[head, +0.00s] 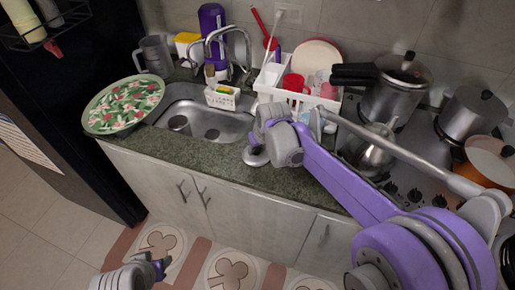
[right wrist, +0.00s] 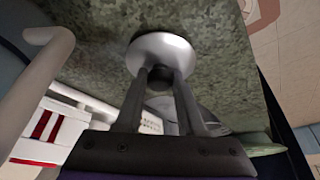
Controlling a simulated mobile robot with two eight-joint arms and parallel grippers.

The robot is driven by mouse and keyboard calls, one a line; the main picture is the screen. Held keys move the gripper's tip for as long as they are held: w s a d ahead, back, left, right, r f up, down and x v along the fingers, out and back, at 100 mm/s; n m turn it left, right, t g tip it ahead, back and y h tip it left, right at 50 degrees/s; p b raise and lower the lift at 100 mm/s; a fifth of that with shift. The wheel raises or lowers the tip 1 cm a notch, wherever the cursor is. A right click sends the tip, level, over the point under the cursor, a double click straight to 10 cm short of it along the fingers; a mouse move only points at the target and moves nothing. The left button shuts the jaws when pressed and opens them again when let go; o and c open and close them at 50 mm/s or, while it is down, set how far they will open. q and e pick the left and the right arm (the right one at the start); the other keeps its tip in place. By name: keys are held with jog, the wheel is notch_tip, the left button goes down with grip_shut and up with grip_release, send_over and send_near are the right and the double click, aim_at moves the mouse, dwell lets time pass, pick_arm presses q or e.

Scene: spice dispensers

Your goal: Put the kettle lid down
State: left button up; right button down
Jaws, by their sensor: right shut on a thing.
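The kettle lid is a small silver disc (head: 256,157) with a dark knob, at the front of the green stone counter (head: 290,184), right of the sink. In the right wrist view my right gripper (right wrist: 160,82) is shut on the knob, with the lid (right wrist: 160,50) just beyond the fingertips. The lid is at or very close to the counter surface; I cannot tell if it touches. The silver kettle (head: 371,155) stands at the stove's left side, partly behind my right arm. My left gripper (head: 160,267) is low at the bottom left, its jaws unclear.
The sink (head: 205,120) lies left of the lid. A white dish rack (head: 270,82) with a red mug (head: 296,84) stands behind it. A floral tray (head: 122,103) sits at the counter's left end. Large pots (head: 395,90) crowd the stove. Counter front is fairly clear.

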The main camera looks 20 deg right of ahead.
jog(key=shift+f, duration=0.2)
jog(key=c, duration=0.5)
grip_release()
jog(key=shift+r, duration=0.1)
jog(key=a+v, duration=0.1)
jog(key=v, duration=1.1)
jog(key=s+d+f, duration=0.1)
jog(key=s+f, duration=0.3)
jog(key=s, duration=0.3)
jog(key=s+d+f+m, duration=0.1)
jog(key=s+f, duration=0.3)
jog(key=s, duration=0.3)
jog(key=s+d+f+m, duration=0.1)
jog(key=s+f, duration=0.3)
jog(key=s, duration=0.3)
jog(key=shift+s+d+f+t+h+p, duration=0.1)
jog(key=shift+s+d+t+h+p, duration=0.05)
jog(key=shift+s+t+h+p, duration=0.25)
jog(key=shift+w, duration=0.1)
